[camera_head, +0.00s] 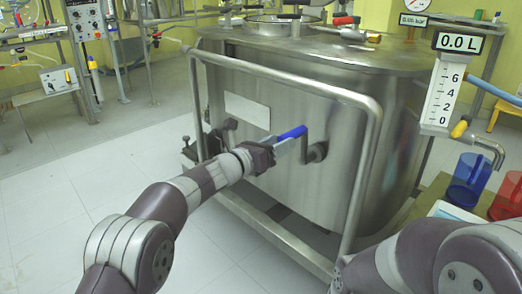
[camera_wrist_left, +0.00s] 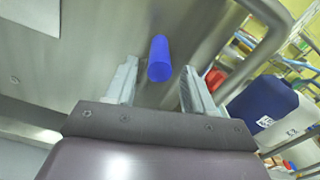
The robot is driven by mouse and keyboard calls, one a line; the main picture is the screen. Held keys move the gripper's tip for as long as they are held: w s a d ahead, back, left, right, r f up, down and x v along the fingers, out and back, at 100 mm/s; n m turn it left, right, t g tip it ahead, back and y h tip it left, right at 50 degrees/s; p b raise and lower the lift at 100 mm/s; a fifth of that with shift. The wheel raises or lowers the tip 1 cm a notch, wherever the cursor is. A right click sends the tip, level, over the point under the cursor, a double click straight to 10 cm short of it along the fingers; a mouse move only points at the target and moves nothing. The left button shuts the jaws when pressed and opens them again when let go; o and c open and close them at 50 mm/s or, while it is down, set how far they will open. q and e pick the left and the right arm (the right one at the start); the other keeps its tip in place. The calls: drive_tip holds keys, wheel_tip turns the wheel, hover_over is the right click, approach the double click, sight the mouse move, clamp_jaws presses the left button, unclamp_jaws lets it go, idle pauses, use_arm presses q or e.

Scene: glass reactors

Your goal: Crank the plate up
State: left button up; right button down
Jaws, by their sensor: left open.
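A crank with a blue handle (camera_head: 293,133) and a grey arm (camera_head: 304,149) sits on a hub on the side of the steel vessel (camera_head: 275,185). My left gripper (camera_head: 285,148) is open at the handle, its fingers pointing towards the vessel. In the left wrist view the blue handle (camera_wrist_left: 159,58) shows between the tips of the open fingers (camera_wrist_left: 159,70), with gaps on both sides. I cannot identify the plate that the crank moves. My right arm shows at the lower right, but its gripper is out of view.
A steel tube frame (camera_head: 367,160) runs around the crank side of the vessel, close to my left forearm. A blue jug (camera_head: 467,181) and a red jug (camera_head: 508,197) stand at the right. A volume gauge (camera_head: 442,92) reads 0.0 L. The left floor is mostly clear.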

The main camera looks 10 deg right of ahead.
use_arm(q)
drive_tip(key=p+v, duration=0.2)
drive_tip(key=v, duration=0.7)
drive_tip(key=shift+s, duration=0.2)
drive_tip(key=shift+a, duration=0.15)
